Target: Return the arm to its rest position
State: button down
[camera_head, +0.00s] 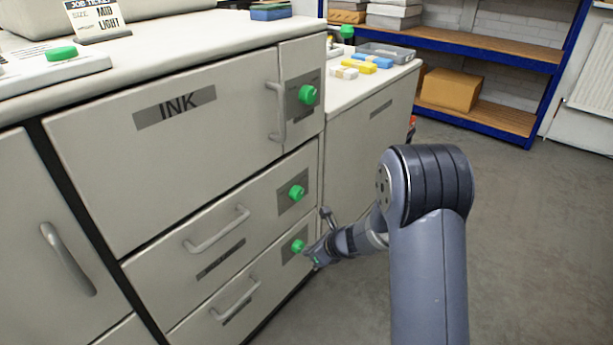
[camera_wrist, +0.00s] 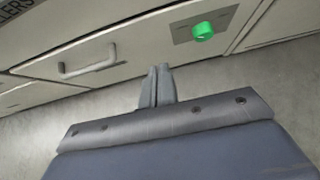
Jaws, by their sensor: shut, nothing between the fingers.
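My arm reaches down and left from the right of the head view. My gripper (camera_head: 314,255) is low in front of the cabinet, near the green knob (camera_head: 297,246) of the lowest drawer. In the wrist view my gripper (camera_wrist: 157,84) has its two fingers together and empty. A green knob (camera_wrist: 203,31) on a grey plate shows beyond the fingertips, up and to the right, and a drawer handle (camera_wrist: 88,66) is to the left. I cannot tell in the head view whether the fingers touch the cabinet.
The cabinet (camera_head: 85,160) fills the left, with an INK front (camera_head: 175,106) and two drawers below at right. A side counter (camera_head: 365,110) stands behind it. A blue shelf (camera_head: 480,45) with a cardboard box (camera_head: 450,90) is at the back. The floor (camera_head: 530,230) at right is clear.

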jog(key=shift+f, duration=0.15)
jog(key=b, duration=0.3)
send_near(275, 251)
jog(key=shift+x, duration=2.55)
jog(key=shift+w+d, duration=0.1)
